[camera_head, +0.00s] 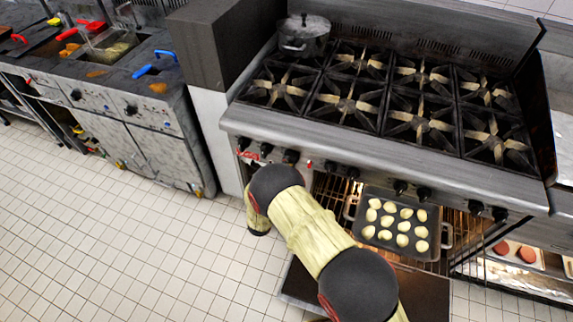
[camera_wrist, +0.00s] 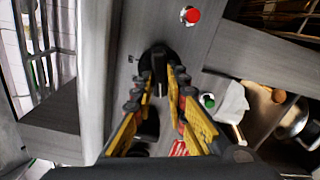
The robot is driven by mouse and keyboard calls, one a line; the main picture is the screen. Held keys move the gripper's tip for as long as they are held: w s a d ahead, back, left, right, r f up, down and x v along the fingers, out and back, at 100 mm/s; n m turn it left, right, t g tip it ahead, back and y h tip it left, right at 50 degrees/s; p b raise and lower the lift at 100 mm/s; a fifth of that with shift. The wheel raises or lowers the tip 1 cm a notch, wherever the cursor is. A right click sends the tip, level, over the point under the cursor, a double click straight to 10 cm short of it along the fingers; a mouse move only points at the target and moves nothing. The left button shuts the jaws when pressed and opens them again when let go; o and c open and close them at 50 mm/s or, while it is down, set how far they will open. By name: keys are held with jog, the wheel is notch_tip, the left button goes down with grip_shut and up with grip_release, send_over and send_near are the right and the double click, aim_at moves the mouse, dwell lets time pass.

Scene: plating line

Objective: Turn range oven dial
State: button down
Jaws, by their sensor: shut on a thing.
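The range (camera_head: 370,150) stands at the upper right in the head view, with a row of black dials along its front panel. In the wrist view a black dial (camera_wrist: 157,62) sits on the grey panel between the yellow-padded fingers of my gripper (camera_wrist: 158,88). The fingers are shut on this dial, on either side of it. In the head view my arm covers the gripper, near the left end of the dial row. I cannot tell the dial's turn angle.
A red light (camera_wrist: 190,15) and a green light (camera_wrist: 207,101) sit near the dial. The oven below is open, with a tray (camera_head: 446,236) of pale round pieces on its rack. The tiled floor between is clear.

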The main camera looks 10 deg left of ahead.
jog(key=shift+a, duration=0.1)
jog(key=c, duration=1.8)
grip_release()
jog(key=shift+o, duration=0.2)
jog(key=s+a, duration=0.1)
jog(key=s, duration=1.1)
jog(key=shift+a, duration=0.3)
